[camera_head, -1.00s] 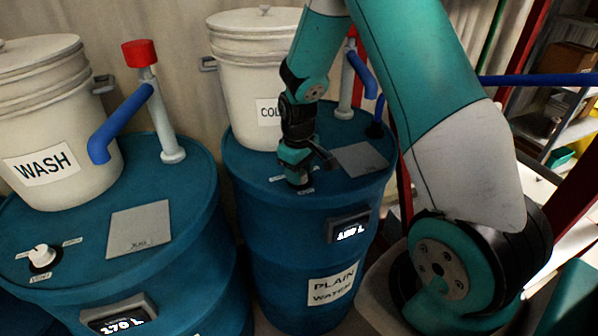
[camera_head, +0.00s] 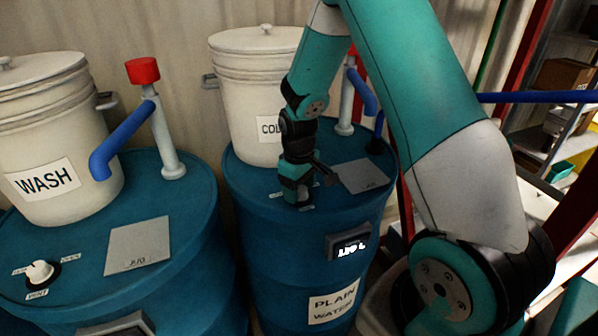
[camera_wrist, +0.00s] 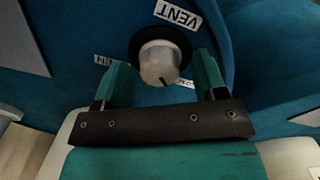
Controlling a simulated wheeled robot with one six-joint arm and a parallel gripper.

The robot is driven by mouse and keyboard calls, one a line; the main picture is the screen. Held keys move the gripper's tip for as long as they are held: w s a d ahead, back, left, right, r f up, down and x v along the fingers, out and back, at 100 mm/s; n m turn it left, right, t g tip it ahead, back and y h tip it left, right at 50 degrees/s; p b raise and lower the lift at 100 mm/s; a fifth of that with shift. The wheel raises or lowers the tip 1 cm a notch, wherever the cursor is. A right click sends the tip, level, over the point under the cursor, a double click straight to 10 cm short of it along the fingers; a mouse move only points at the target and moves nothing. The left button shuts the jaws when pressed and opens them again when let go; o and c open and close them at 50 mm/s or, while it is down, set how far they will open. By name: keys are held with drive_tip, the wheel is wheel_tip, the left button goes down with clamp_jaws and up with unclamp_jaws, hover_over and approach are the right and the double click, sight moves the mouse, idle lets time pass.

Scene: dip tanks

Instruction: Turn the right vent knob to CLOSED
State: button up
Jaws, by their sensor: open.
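The right vent knob (camera_wrist: 160,62) is a white round knob with a dark pointer mark on a black base, seen in the wrist view. A VENT label (camera_wrist: 178,14) lies beside it, with two smaller labels on its sides, partly hidden. My gripper (camera_wrist: 162,75) is open, with one teal finger on each side of the knob; I cannot tell whether they touch it. In the head view my gripper (camera_head: 294,200) is low over the lid of the right blue drum (camera_head: 252,218), and it hides the knob there.
The COLD-side white bucket (camera_head: 240,110) and a blue-handled pipe (camera_head: 346,105) stand behind my gripper. A grey plate (camera_head: 364,176) lies to its right. The left drum (camera_head: 190,235) carries the WASH bucket (camera_head: 40,135), a red-topped pipe (camera_head: 165,130) and another white knob (camera_head: 40,272).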

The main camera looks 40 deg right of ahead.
wheel_tip(320, 180, up, 17)
drive_tip(key=b, duration=0.2)
drive_tip(key=shift+a+b, duration=0.25)
drive_tip(key=shift+b, duration=0.1)
drive_tip(key=shift+s+r, duration=0.1)
drive_tip(key=s+a+r+n+y, duration=0.1)
drive_tip(key=s+a+n+y, duration=0.3)
drive_tip(key=s+a, duration=1.8)
drive_tip(key=shift+y, duration=0.3)
